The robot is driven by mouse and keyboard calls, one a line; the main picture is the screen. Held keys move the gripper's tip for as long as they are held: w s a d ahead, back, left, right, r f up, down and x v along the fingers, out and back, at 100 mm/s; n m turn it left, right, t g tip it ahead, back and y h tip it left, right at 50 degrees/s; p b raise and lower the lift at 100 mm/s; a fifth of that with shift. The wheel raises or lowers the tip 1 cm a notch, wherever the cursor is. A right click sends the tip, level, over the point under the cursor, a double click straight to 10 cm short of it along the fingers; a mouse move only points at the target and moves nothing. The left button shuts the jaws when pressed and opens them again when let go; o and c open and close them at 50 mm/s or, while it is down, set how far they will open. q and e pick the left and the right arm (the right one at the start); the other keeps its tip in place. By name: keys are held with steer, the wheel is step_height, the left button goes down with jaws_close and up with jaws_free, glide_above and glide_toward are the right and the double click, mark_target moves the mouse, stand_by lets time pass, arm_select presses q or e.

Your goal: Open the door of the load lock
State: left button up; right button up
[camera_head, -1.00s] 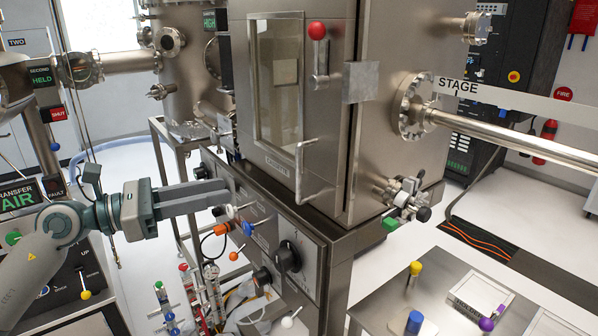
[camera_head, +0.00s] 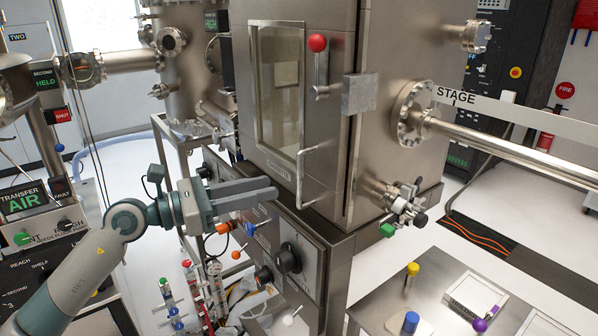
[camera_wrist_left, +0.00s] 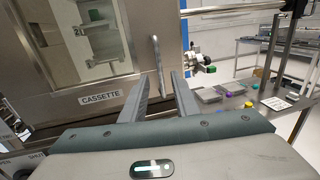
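The load lock door (camera_head: 257,95) is a steel panel with a tall window. It looks shut in its frame. A vertical bar handle (camera_head: 300,180) is on its right side; it also shows in the wrist view (camera_wrist_left: 157,62). A latch lever with a red ball (camera_head: 318,43) stands upright above the handle, ball at the top. My left gripper (camera_head: 274,188) is just left of the handle and not touching it. In the wrist view its fingers (camera_wrist_left: 162,88) are apart and empty, with the handle beyond the tips, between them. My right gripper is not in view.
A control panel with knobs (camera_head: 288,258) is below the door. A valve with a green knob (camera_head: 387,230) sticks out at the right. A bench (camera_head: 375,302) with yellow and blue caps stands at lower right. A long STAGE tube (camera_head: 510,155) runs to the right.

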mark_target(299, 180)
arm_select(q)
steer(key=p+x, duration=0.3)
steer(key=x, duration=0.6)
steer(key=shift+f, duration=0.1)
jaws_close()
